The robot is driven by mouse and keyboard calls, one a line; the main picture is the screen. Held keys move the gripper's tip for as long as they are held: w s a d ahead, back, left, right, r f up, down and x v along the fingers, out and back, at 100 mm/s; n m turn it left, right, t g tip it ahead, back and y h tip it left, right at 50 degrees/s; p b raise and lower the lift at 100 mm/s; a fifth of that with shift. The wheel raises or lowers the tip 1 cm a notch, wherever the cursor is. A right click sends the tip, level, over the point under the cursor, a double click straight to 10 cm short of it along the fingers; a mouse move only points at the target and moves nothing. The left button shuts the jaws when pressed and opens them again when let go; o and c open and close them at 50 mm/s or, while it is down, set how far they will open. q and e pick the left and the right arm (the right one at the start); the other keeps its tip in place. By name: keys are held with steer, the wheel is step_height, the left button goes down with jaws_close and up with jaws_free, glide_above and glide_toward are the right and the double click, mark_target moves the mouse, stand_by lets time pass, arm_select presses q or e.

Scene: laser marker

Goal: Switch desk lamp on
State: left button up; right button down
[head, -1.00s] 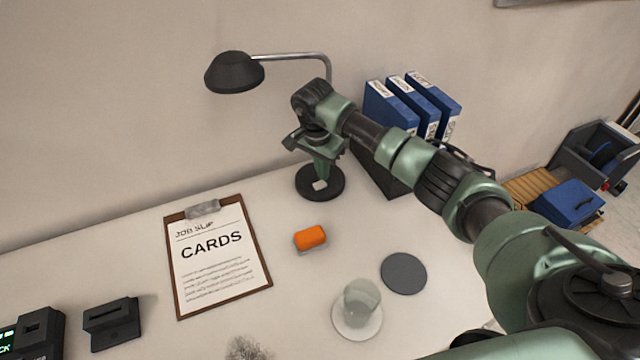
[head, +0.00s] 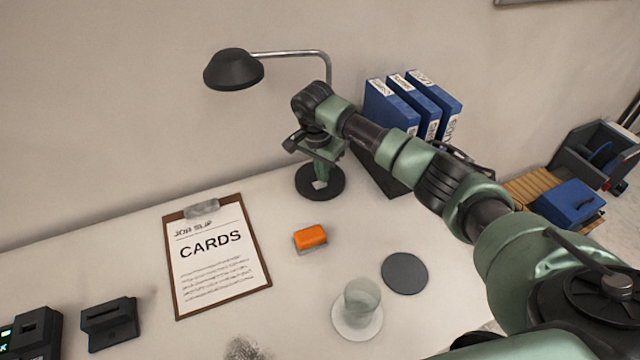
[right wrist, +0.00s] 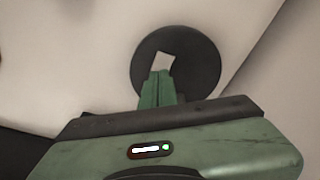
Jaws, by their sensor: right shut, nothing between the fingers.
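The desk lamp has a dark shade (head: 234,70) on a thin metal arm (head: 290,54) and a round black base (head: 333,190) on the desk. The shade looks unlit. A small pale switch (head: 320,185) sits on the base; it also shows in the right wrist view (right wrist: 163,62). My right gripper (head: 321,178) points down over the base, its fingers shut and empty, the tips right at the near edge of the switch. I cannot tell whether they touch it. My right wrist hides part of the lamp's post. My left gripper is not in view.
Blue binders (head: 405,108) stand behind my right arm. Dark devices (head: 109,323) stand at the lower left.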

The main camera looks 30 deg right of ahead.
steer(key=shift+s+f+b, duration=0.1)
steer(key=shift+f+b, duration=0.35)
steer(key=shift+f, duration=0.15)
steer(key=shift+r, duration=0.1)
steer(key=shift+r+p, duration=0.75)
steer(key=shift+r, duration=0.1)
steer(key=shift+r+p, duration=1.55)
steer(key=shift+r, duration=1.05)
steer(key=shift+f, duration=0.1)
